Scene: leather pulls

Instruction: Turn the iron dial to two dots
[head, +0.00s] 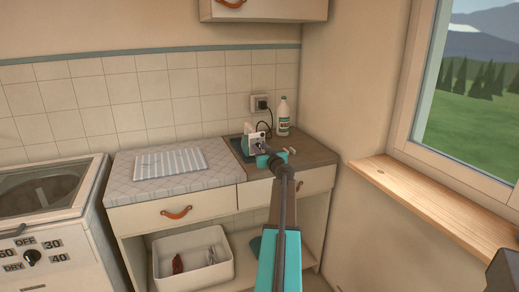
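The iron (247,146) appears as a small white and teal shape on the dark wooden counter, near the tiled wall. A pale face with dark marks (257,138) shows on it. I cannot make out which mark the dial points at. My gripper (269,159) is at the end of my teal arm, right in front of the iron, and overlaps its lower part in the head view. Whether it touches the dial, and how its fingers stand, is too small and hidden to tell.
A cord runs to a wall socket (260,103) behind the iron. A white bottle (283,117) stands to its right. A striped cloth (171,161) lies on the quilted pad (225,177) at left. A drawer with a leather pull (176,213) and a white bin (192,268) are below.

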